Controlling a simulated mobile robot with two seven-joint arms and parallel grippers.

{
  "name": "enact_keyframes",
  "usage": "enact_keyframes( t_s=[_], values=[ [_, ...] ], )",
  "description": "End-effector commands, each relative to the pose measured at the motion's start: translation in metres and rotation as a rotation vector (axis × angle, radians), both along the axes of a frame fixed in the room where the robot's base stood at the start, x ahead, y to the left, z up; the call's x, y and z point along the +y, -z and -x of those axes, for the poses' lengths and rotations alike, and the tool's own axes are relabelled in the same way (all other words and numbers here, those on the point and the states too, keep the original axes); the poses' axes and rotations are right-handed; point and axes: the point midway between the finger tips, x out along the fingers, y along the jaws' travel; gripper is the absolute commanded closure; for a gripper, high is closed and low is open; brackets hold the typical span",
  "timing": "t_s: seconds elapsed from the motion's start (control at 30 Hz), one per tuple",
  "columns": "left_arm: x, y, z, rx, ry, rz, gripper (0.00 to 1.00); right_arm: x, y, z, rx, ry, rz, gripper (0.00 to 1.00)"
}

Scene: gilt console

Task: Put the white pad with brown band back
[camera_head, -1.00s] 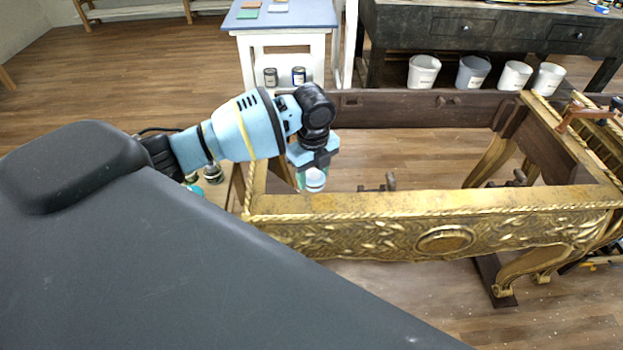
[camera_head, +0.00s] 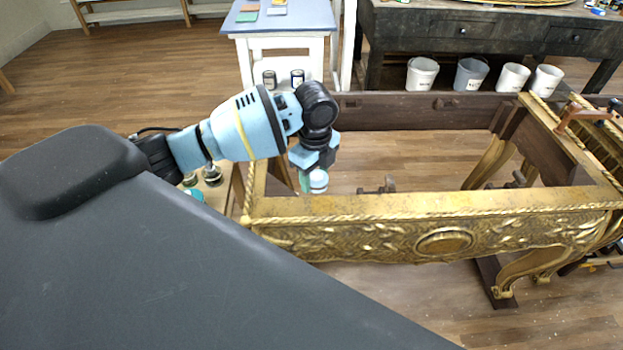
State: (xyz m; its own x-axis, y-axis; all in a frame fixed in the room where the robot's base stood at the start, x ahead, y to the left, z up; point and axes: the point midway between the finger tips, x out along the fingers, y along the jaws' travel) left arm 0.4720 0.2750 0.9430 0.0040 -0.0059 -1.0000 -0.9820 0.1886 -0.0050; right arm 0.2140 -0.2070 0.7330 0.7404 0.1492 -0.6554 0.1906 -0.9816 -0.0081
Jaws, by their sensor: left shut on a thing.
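My left gripper (camera_head: 314,168) is shut on a small rounded thing, the white pad (camera_head: 319,183), which looks white and pale green here. A brown band on it cannot be made out. The gripper points down and holds the pad over the near left part of the gilt console frame (camera_head: 360,206), close to its inner edge. Whether the pad touches the frame cannot be told. My right gripper is not in view.
A white table with a blue top (camera_head: 300,18) at the back bears several small coloured pads (camera_head: 247,16). Cans stand on its lower shelf. Several buckets (camera_head: 422,74) stand beneath a dark bench (camera_head: 480,30). Small jars (camera_head: 213,175) sit left of the console. The console frame's middle is open.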

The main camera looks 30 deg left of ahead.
Motion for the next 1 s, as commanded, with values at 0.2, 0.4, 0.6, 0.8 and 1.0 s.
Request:
enact_keyframes(
  t_s=[0.2,0.4,0.6,0.8,1.0],
  values=[
    [-0.016,-0.017,0.014,0.000,-0.331,0.008,0.74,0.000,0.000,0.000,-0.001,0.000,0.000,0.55],
    [-0.028,-0.030,0.028,0.004,-0.644,0.013,0.74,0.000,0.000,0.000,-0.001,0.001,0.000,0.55],
    [-0.040,-0.043,0.045,0.009,-0.954,0.012,0.74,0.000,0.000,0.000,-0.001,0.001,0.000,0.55],
    [-0.049,-0.055,0.062,0.012,-1.265,0.008,0.74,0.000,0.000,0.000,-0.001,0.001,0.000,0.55],
    [-0.056,-0.064,0.079,0.012,-1.543,0.002,0.74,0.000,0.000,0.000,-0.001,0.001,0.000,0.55]
  ],
)
